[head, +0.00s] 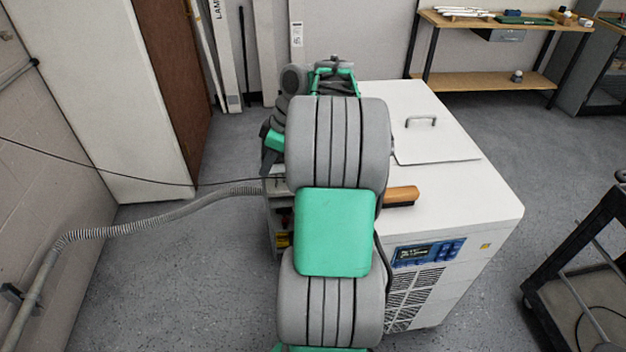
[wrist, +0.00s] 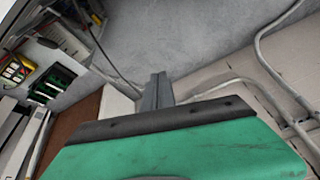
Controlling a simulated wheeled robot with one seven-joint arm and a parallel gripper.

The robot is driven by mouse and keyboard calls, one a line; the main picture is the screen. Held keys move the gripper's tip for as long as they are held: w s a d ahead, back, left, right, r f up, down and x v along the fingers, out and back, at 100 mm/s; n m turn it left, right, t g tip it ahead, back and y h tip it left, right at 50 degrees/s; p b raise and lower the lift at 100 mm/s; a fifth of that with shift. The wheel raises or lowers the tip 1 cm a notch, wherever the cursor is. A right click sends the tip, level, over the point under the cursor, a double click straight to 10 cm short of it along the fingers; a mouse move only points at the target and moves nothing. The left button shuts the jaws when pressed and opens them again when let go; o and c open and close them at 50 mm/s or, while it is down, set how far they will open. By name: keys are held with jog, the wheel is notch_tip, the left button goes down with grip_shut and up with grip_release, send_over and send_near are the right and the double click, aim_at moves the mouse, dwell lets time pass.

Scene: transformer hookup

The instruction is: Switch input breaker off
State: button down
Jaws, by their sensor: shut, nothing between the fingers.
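The white machine cabinet (head: 455,190) stands in the middle of the head view, with much of its left side hidden behind my arm. In its open left side, small dark and yellow parts (head: 283,239) show beside my arm. In the wrist view, a green terminal block (wrist: 44,86) and small yellow and red parts (wrist: 15,70) show at the left edge. I cannot tell which part is the input breaker. My gripper (head: 265,168) is at the cabinet's left side, pointing down. Its fingers (wrist: 157,90) are shut and empty in the wrist view, apart from these parts.
A wooden-handled brush (head: 402,195) and a lid with a handle (head: 436,145) are on the cabinet top. A grey corrugated conduit (head: 150,207) and a thin black cable run from the left wall to the cabinet. A dark cart (head: 585,265) stands at right. The floor at left is open.

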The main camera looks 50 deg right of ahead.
jog(key=s+d+n, duration=0.1)
jog(key=s+d, duration=0.2)
jog(key=d, duration=0.2)
jog(key=s+d+f+n, duration=0.1)
jog(key=s+d, duration=0.2)
jog(key=d, duration=0.3)
jog(key=s+d+n+t+p, duration=0.1)
jog(key=s+d, duration=0.2)
jog(key=d, duration=0.2)
jog(key=shift+s+d+f, duration=0.4)
jog(key=shift+a, duration=0.1)
jog(key=b+x, duration=0.1)
jog(key=x, duration=0.3)
jog(key=b+x, duration=0.1)
jog(key=x, duration=0.4)
jog(key=b+x, duration=0.1)
jog(key=x, duration=0.4)
jog(key=shift+w+a+r, duration=0.1)
jog(key=shift+w, duration=0.2)
jog(key=shift+b, duration=0.7)
